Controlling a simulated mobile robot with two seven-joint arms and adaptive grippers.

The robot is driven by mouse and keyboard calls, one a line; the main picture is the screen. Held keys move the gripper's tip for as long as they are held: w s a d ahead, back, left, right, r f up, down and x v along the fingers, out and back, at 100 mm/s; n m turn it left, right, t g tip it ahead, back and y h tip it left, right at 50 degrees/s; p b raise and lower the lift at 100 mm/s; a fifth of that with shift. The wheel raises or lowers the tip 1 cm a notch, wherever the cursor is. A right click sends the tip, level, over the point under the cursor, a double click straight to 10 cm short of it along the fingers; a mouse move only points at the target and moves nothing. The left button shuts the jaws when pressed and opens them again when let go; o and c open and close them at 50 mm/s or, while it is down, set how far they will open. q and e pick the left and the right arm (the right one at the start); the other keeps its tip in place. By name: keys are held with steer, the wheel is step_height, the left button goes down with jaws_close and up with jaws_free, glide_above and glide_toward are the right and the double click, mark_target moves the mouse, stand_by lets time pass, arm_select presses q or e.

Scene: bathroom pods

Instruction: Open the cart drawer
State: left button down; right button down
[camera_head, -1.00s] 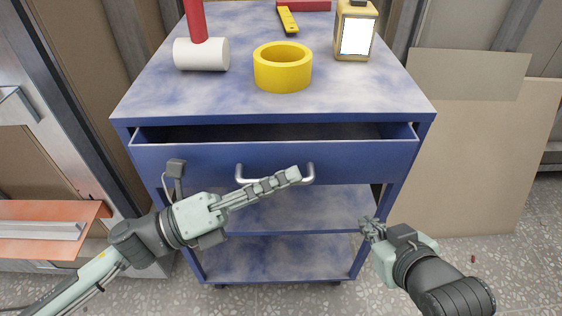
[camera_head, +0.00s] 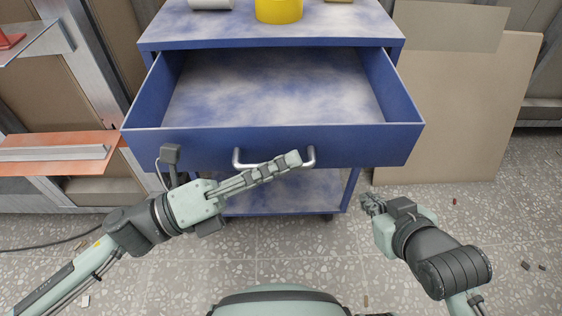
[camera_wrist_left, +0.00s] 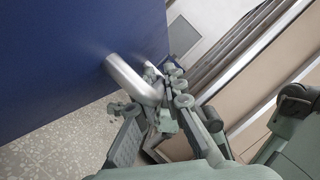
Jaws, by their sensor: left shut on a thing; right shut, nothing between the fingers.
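The blue cart drawer (camera_head: 350,145) is pulled well out of the cart (camera_head: 330,30), and its empty, cloudy grey-blue inside shows in the head view. A silver bar handle (camera_head: 309,157) is on its front; it also shows in the left wrist view (camera_wrist_left: 130,78). My left gripper (camera_head: 290,161) lies across the handle. In the left wrist view (camera_wrist_left: 165,115) its fingers are shut around the bar. My right gripper (camera_head: 368,204) is shut and empty, below and to the right of the drawer front, apart from the cart.
A yellow tape roll (camera_head: 279,10) and a white cylinder (camera_head: 210,3) stand on the cart top, partly cut off. A lower shelf (camera_head: 290,190) is under the drawer. An orange-topped ledge (camera_head: 60,150) is at left. Leaning boards (camera_head: 470,120) are at right. Speckled floor (camera_head: 250,250) is open in front.

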stand_by(0.4)
arm_select(q)
steer(key=c, duration=1.9)
jaws_free()
steer(key=v, duration=1.2)
steer(key=shift+f, duration=0.1)
